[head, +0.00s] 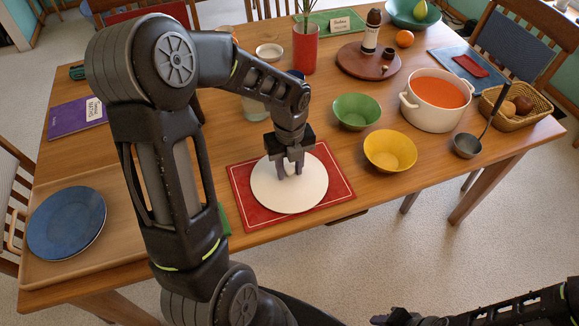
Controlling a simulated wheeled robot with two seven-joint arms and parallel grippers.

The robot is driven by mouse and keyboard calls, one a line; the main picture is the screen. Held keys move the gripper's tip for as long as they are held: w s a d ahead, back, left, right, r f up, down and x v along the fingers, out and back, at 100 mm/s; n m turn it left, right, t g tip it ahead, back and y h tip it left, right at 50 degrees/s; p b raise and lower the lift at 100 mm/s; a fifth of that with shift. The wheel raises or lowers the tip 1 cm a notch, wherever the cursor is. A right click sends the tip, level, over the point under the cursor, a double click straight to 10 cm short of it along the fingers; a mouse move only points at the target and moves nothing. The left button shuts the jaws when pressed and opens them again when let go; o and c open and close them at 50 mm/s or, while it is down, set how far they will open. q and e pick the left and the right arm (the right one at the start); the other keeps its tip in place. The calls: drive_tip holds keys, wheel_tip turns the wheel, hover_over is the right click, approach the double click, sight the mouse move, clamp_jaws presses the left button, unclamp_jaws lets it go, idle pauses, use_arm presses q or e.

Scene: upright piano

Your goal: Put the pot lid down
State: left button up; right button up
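The round white pot lid (306,196) is level over the red placemat (241,190) at the table's front edge. I cannot tell whether its rim touches the mat. My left gripper (290,172) points down at the lid's middle, its fingers on both sides of the pale knob. It looks shut on the knob, which is partly hidden by the fingers. The white pot (436,116) with orange-red soup stands uncovered at the right. My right gripper (392,318) is at the bottom edge, partly cut off, away from the table; its fingers are unclear.
Green (357,110) and yellow (390,151) bowls stand between lid and pot. A ladle (468,145) and a bread basket (541,107) are at the right. A red vase (305,49) stands behind. A blue plate (66,223) lies at the left. My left arm hides part of the table.

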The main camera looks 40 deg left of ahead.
sight(290, 168)
use_arm(q)
drive_tip(key=shift+o, duration=1.2)
wheel_tip(290, 168, up, 12)
drive_tip(key=shift+r, duration=0.15)
